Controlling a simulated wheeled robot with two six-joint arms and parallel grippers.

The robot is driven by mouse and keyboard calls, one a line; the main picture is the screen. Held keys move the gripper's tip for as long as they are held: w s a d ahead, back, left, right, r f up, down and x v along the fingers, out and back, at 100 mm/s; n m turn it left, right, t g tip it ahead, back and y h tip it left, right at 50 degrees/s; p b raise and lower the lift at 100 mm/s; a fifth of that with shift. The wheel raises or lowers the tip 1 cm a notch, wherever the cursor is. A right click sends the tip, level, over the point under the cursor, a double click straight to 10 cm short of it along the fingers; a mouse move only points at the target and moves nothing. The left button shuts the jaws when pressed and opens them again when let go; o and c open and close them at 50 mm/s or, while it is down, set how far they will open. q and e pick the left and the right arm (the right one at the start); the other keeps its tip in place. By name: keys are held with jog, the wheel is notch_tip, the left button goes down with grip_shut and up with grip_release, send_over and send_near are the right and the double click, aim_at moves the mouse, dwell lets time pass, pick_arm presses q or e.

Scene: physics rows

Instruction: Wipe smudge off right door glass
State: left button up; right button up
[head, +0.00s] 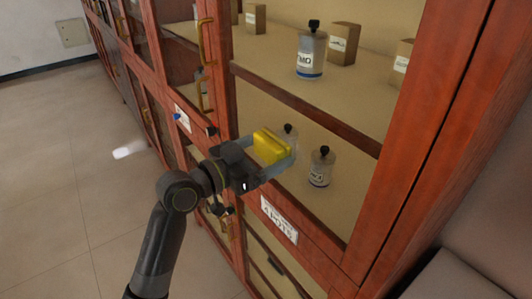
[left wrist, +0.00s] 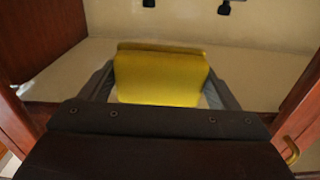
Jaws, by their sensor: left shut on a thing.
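My left gripper (head: 274,154) is shut on a yellow sponge (head: 268,146), which sits between its two fingers. The sponge (left wrist: 160,78) also fills the middle of the left wrist view. The gripper holds it in front of the right door glass (head: 275,118), low on the pane. I cannot tell whether the sponge touches the glass. No smudge is clearly visible on the glass; the gripper and sponge hide part of the pane. A blurred whitish streak (head: 130,149) shows against the floor at the left, and I cannot tell what it is. My right gripper is not in view.
The red wooden cabinet has brass handles (head: 204,93) left of the pane. Bottles (head: 311,55) and small boxes (head: 344,43) stand on the shelves behind the pane; another bottle (head: 321,167) is near the sponge. A label (head: 279,220) sits below.

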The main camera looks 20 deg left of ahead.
aim_at(302, 164)
pick_arm(q)
jog(key=shift+s+d, duration=0.7)
jog(key=shift+d, duration=0.2)
jog(key=shift+s+d, duration=0.7)
jog(key=shift+d, duration=0.15)
jog(key=shift+s+d+b, duration=0.4)
jog(key=shift+s+d, duration=0.2)
jog(key=shift+d, duration=0.2)
jog(key=shift+s+d+b, duration=0.4)
jog(key=shift+s+d, duration=0.2)
jog(key=shift+d, duration=0.2)
jog(key=shift+w+a+r+p, duration=0.1)
jog(key=shift+w+a+p, duration=0.25)
jog(key=shift+a, duration=0.1)
jog(key=shift+w+a, duration=1.15)
jog(key=shift+a, duration=0.3)
jog(key=shift+w+a, duration=1.1)
jog(key=shift+a, duration=0.3)
